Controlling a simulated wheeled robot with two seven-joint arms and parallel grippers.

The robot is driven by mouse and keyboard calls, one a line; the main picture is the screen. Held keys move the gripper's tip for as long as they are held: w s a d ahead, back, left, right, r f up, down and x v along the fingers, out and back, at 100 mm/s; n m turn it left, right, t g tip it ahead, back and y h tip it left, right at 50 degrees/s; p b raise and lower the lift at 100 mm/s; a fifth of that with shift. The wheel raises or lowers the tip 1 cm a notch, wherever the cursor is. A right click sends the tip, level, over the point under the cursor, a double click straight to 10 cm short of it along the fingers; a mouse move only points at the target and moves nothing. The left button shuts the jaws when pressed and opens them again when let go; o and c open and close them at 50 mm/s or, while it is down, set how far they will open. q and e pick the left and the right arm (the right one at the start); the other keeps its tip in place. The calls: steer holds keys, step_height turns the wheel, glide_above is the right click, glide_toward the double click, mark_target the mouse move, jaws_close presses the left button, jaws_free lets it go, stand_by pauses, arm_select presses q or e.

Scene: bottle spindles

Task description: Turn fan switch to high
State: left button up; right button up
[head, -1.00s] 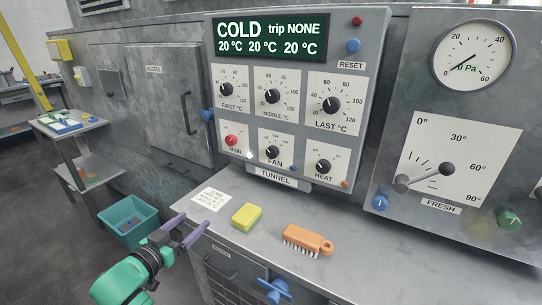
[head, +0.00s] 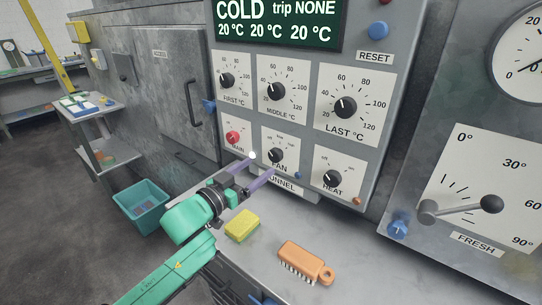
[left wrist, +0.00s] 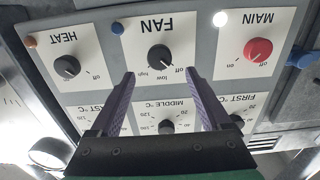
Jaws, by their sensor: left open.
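The fan switch (head: 277,156) is a black knob on a white FAN plate, low on the grey tunnel panel. In the left wrist view the fan knob (left wrist: 159,59) shows upside down, with off, low and high marks around it; I cannot tell surely which mark it points at. My left gripper (head: 262,167) is open, its two purple fingers pointing at the panel just below and in front of the fan knob. In the left wrist view the fingers (left wrist: 160,76) stand either side of the knob, apart from it. My right gripper is out of view.
The red MAIN knob (head: 233,137) and black HEAT knob (head: 333,178) flank the fan switch. Temperature dials sit above. On the counter below lie a yellow sponge (head: 242,225) and an orange brush (head: 305,262). A teal bin (head: 143,207) stands on the floor at left.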

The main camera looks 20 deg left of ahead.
mark_target(274, 156)
arm_select(q)
steer(key=x, duration=0.6)
steer(key=shift+w+r+p, duration=0.1)
steer(key=shift+r+p, duration=0.05)
steer(key=shift+p, duration=0.2)
steer(key=shift+w+d, duration=0.1)
steer(key=shift+w, duration=0.05)
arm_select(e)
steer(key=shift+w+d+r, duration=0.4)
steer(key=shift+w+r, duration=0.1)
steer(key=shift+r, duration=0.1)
arm_select(q)
jaws_close()
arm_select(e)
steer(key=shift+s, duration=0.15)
